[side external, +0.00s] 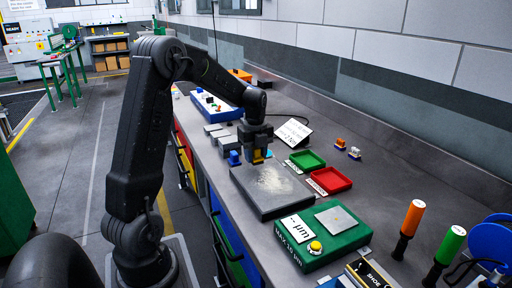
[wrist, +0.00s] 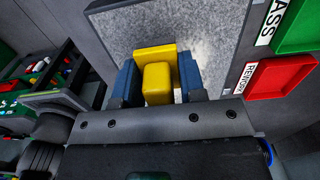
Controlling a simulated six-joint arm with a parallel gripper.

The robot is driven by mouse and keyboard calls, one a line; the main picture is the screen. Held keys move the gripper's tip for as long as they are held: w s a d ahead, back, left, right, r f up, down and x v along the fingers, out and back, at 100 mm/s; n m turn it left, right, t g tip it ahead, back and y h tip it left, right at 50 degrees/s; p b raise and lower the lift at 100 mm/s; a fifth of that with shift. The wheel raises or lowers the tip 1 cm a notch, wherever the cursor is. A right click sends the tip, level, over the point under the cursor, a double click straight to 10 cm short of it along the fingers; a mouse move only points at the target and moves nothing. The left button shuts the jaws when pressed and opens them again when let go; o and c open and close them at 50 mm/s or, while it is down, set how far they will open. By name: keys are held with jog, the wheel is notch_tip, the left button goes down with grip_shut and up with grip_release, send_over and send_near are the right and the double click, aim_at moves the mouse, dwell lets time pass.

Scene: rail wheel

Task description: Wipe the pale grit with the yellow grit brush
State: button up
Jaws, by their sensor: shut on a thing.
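My gripper (wrist: 158,84) is shut on the yellow grit brush (wrist: 157,83), with a blue finger on each side of it in the wrist view. In the side external view, my gripper (side external: 257,153) and the brush (side external: 258,158) are at the far end of the dark grey plate (side external: 262,203). The pale grit (side external: 268,180) is a whitish patch on the plate's top. It also shows in the wrist view (wrist: 205,40), beyond and to the right of the brush. I cannot tell whether the brush touches the plate.
A green tray (side external: 307,160) and a red tray (side external: 330,180) lie right of the plate. A green gauge box (side external: 322,240) stands in front of it. Grey blocks (side external: 218,137) and a blue tray (side external: 215,104) are behind. Orange-handled (side external: 411,219) and green-handled (side external: 449,246) tools stand at right.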

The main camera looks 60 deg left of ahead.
aim_at(285, 193)
jog(key=shift+f, duration=0.85)
jog(key=shift+d+f, duration=0.15)
jog(key=shift+f, duration=0.8)
jog(key=shift+d, duration=0.8)
jog(key=shift+c, duration=0.3)
jog(key=shift+d, duration=6.05)
jog(key=shift+w, duration=0.3)
jog(key=shift+w+a, duration=0.35)
jog(key=shift+a, duration=6.55)
jog(key=shift+w+a, duration=0.15)
jog(key=shift+a, duration=0.05)
jog(key=shift+w, duration=0.45)
jog(key=shift+d, duration=7.2)
notch_tip(285, 193, up, 8)
jog(key=shift+r, duration=0.15)
